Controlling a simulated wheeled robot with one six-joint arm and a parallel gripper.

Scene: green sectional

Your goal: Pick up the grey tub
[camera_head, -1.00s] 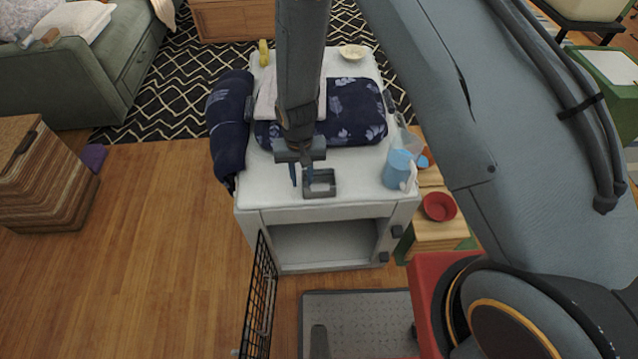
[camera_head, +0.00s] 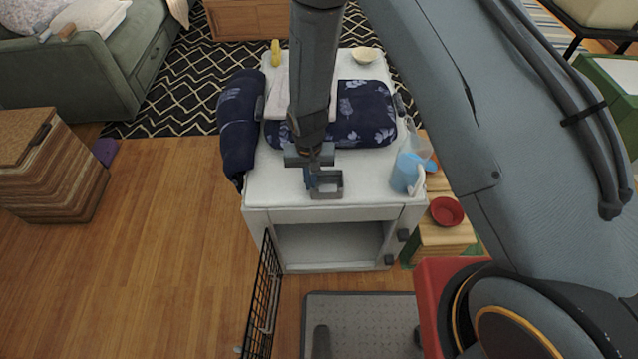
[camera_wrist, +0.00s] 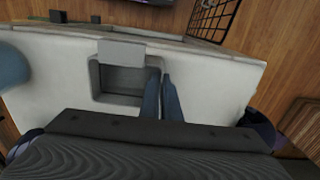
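The grey tub (camera_head: 327,191) is a small open box standing near the front edge of the white cabinet top (camera_head: 275,190). The wrist view shows the tub (camera_wrist: 94,80) from above, with its dark inside empty. My gripper (camera_head: 309,180) is at the tub's left wall in the head view, pointing down. In the wrist view my gripper's fingers (camera_wrist: 162,78) are close together at the tub's right wall, one inside and one outside. They look shut on that wall. The tub appears to rest on the top.
Dark blue patterned cloth (camera_head: 360,122) lies behind my gripper, and a dark blue roll (camera_head: 237,125) hangs at the left. A blue cup (camera_head: 404,174) stands at the right. A red bowl (camera_head: 446,211) sits lower right. A black wire grid (camera_head: 263,300) stands in front.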

